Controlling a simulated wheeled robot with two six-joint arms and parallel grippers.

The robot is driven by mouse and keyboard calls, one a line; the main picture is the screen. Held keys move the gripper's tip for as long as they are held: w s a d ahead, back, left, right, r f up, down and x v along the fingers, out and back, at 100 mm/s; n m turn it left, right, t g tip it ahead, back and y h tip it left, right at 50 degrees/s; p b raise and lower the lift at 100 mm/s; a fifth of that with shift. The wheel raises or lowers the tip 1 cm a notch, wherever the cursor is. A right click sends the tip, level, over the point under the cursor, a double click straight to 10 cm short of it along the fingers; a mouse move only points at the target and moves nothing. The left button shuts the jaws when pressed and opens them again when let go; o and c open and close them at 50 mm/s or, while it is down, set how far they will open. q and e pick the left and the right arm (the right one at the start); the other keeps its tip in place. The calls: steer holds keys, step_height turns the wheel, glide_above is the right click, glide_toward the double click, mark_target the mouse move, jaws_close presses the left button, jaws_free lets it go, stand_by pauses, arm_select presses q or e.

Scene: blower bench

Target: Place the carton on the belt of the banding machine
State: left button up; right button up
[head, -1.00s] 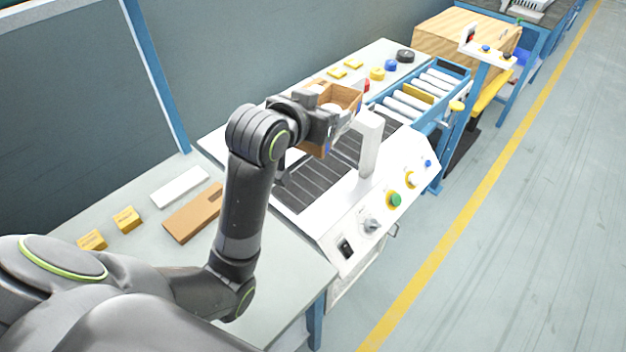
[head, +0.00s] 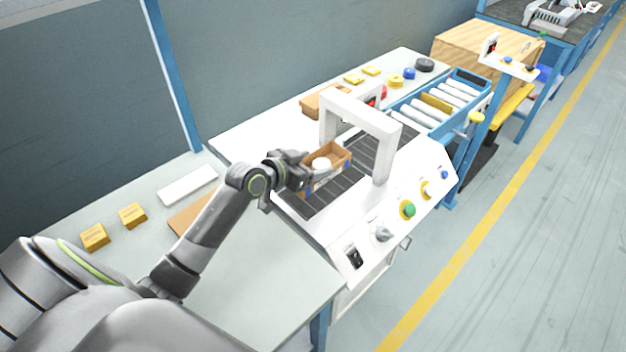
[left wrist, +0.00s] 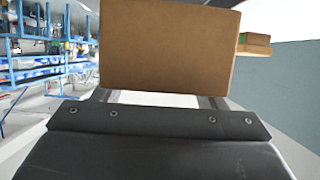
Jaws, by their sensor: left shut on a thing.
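The carton (head: 336,156) is a small open brown box with a white round item inside. My left gripper (head: 306,171) is shut on the carton's near-left side. The carton is at the dark belt (head: 317,203) of the banding machine, on the near side of its white arch (head: 366,114). I cannot tell whether its bottom touches the belt. In the left wrist view, the carton's plain brown wall (left wrist: 168,46) fills the upper middle, and the fingertips are mostly hidden behind it. My right gripper is not in view.
The machine's front panel (head: 408,212) carries buttons and knobs. A roller conveyor (head: 437,105) continues beyond the arch. Two yellow boxes (head: 132,215), a white bar (head: 188,185) and a brown flat piece (head: 190,219) lie on the left bench. Another brown box (head: 322,100) lies behind the machine.

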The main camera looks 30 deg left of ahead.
arm_select(q)
steer(key=shift+f, duration=2.5)
steer(key=shift+f, duration=0.1)
steer(key=o, duration=1)
